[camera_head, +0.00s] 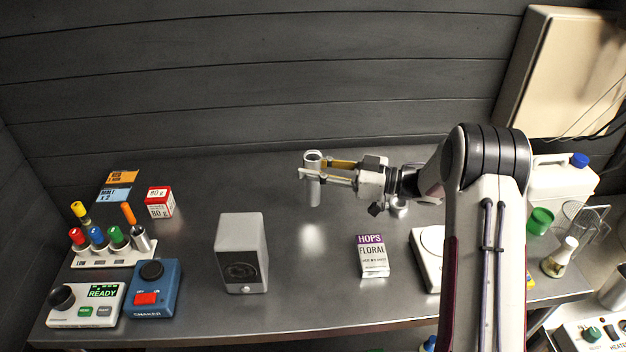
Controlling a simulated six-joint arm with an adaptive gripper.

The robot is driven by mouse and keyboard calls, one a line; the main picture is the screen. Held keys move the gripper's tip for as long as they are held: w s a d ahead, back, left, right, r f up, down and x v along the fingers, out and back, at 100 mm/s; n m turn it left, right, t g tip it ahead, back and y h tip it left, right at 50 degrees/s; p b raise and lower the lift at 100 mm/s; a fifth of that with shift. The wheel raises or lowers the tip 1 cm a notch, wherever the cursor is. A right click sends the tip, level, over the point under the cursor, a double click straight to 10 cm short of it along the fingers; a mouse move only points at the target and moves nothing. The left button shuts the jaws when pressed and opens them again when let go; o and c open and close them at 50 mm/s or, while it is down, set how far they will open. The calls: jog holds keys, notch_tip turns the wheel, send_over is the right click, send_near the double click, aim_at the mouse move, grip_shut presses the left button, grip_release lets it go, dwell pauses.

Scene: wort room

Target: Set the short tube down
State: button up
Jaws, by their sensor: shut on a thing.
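My gripper (313,169) reaches in from the right over the back middle of the steel bench. It is shut on a short grey metal tube (314,190). The tube is upright, with its round open top showing between the fingers and its lower part hanging below them. It looks held above the bench, but the gap under it is hard to judge.
A grey box (242,250) and a HOPS packet (372,257) stand in front. A tube rack (115,250), red-and-white box (159,203), blue shaker (153,288) and READY device (86,305) are at left. The bench (310,275) is bare between grey box and packet.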

jog(key=shift+f, duration=1.8)
jog(key=shift+f, duration=0.15)
jog(key=o, duration=1.1)
jog(key=shift+r, duration=0.2)
jog(key=v, duration=0.7)
jog(key=shift+d, duration=0.25)
